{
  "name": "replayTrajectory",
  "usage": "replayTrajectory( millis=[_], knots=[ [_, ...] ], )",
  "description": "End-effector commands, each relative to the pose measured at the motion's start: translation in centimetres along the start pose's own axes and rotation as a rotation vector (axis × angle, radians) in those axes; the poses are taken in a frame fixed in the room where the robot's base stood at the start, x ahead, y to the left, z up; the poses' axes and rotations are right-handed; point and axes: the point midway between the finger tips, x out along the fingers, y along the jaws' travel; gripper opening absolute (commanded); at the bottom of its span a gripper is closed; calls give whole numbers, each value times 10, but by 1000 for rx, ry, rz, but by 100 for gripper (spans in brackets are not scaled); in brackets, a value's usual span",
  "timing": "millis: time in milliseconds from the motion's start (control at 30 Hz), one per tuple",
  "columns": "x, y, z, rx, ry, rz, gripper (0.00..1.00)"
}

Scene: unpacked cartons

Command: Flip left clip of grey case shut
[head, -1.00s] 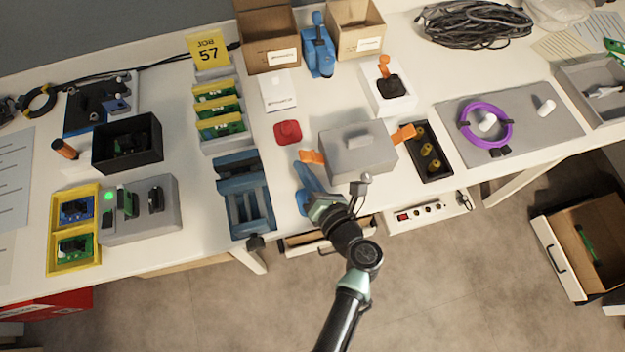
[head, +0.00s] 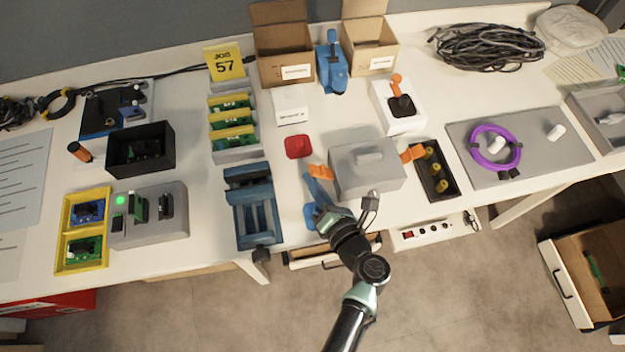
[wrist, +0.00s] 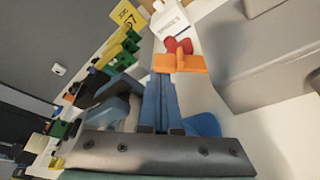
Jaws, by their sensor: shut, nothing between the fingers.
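The grey case (head: 367,172) stands near the front edge of the table with its lid on. Its left clip (head: 320,171) is orange and sticks out sideways from the case's left side. The right clip (head: 412,153), also orange, sticks out on the other side. My gripper (head: 312,184) has blue fingers and is shut and empty, just in front of the left clip. In the wrist view, the closed fingertips (wrist: 159,80) point at the orange left clip (wrist: 180,64), with the case (wrist: 265,60) to the right. I cannot tell whether they touch the clip.
A red object (head: 298,147) lies behind the left clip. A blue rack (head: 252,205) stands to the left, and a black tray with yellow pieces (head: 437,172) sits close on the right. An open drawer (head: 332,252) shows below the table edge.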

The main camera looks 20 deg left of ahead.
Motion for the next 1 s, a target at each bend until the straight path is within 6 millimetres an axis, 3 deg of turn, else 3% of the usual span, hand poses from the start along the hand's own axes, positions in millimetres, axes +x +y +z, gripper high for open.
replayTrajectory(
  millis=[267,833,1000],
  knots=[
    [-3,2,8,97,-2,33,0],
    [-11,-1,33,555,-3,193,0],
    [-12,-3,33,544,-1,191,0]
  ],
)
